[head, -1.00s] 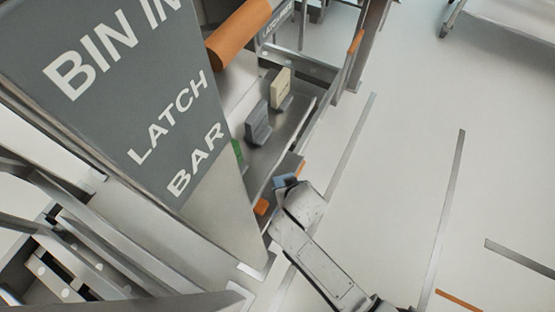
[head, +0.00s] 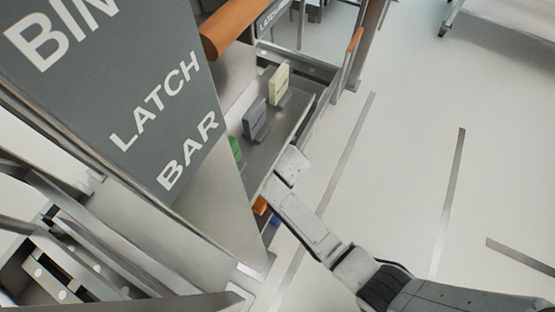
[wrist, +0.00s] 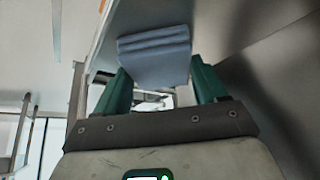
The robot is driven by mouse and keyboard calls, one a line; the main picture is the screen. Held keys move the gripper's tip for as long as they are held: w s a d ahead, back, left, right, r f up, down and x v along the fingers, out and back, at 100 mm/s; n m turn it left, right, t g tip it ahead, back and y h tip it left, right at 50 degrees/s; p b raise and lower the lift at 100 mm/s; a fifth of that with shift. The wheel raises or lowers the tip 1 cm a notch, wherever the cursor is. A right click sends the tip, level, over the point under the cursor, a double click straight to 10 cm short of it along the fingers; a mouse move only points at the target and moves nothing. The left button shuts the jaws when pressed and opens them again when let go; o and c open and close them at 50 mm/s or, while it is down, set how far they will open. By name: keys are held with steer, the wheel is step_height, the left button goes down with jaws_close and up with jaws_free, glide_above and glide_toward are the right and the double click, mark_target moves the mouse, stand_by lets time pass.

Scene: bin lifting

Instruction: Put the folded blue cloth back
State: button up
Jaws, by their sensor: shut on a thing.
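The folded blue cloth (wrist: 155,55) is in the wrist view, between the two green fingers of my gripper (wrist: 158,72). My gripper is shut on it, and its folded layers face the camera. In the head view my arm reaches up from the lower right to the metal shelf (head: 283,128), and its end (head: 290,165) is at the shelf's front edge. The fingers and the held cloth cannot be made out there. A small blue patch (head: 275,221) shows beside my arm, below the shelf; I cannot tell what it is.
On the shelf stand a grey block (head: 255,118), a cream block (head: 279,84) and a green item (head: 236,149). A large grey sign panel (head: 120,90) covers the left. An orange roll (head: 235,25) is above the shelf.

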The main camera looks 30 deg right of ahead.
steer(key=o, duration=0.9)
steer(key=shift+o, duration=0.2)
steer(key=p+v, duration=0.1)
steer(key=v, duration=0.2)
steer(key=s+a, duration=0.2)
steer(key=s, duration=1)
steer(key=shift+p, duration=0.4)
steer(key=shift+d, duration=0.15)
steer(key=s+d+r+g, duration=0.2)
steer(key=s+d+r, duration=0.3)
steer(key=s, duration=0.2)
steer(key=s+d+r+n+g, duration=0.1)
steer(key=s+d+r+g, duration=0.2)
steer(key=s+d+r, duration=0.2)
steer(key=s+r, duration=0.1)
steer(key=s, duration=0.2)
steer(key=shift+s+d+y, duration=0.2)
steer(key=shift+d+y, duration=0.2)
